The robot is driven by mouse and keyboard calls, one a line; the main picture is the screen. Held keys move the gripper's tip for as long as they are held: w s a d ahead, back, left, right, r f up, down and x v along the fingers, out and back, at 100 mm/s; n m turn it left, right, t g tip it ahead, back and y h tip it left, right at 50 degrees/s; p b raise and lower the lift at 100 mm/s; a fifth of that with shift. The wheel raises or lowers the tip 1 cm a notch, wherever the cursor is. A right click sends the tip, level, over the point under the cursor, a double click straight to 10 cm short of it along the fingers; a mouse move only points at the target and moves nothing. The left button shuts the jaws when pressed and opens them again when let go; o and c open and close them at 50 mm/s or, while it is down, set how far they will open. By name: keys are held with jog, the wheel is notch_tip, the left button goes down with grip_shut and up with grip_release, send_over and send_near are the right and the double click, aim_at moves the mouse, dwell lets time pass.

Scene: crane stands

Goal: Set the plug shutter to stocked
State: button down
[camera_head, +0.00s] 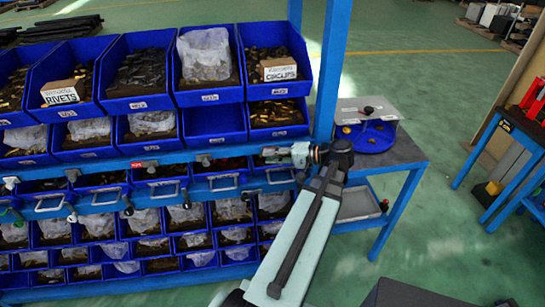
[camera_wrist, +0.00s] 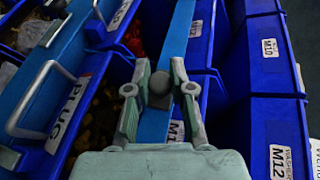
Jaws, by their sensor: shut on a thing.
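A white label reading PLUG (camera_wrist: 68,112) lies at the left of the wrist view, beside a pale bar handle (camera_wrist: 38,98). My gripper (camera_wrist: 160,88) is closed around a dark grey round knob (camera_wrist: 159,84), which sits against a blue bar (camera_wrist: 154,124). In the head view, my gripper (camera_head: 286,154) is at the right end of the row of handled blue bin fronts, just left of the blue post. The knob is hidden there, and the PLUG label cannot be read. How far the shutter is open cannot be told.
Blue bins (camera_head: 138,77) with small parts and bags fill the rack above and below. A blue post (camera_head: 332,70) stands close to my gripper. A side table (camera_head: 408,157) with a grey and blue device is to the right. Bins marked M10 (camera_wrist: 268,47) and M12 are close by.

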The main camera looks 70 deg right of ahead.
jog(key=shift+a, duration=0.1)
jog(key=c, duration=1)
grip_release()
jog(key=shift+w, duration=0.1)
jog(key=v, duration=1.2)
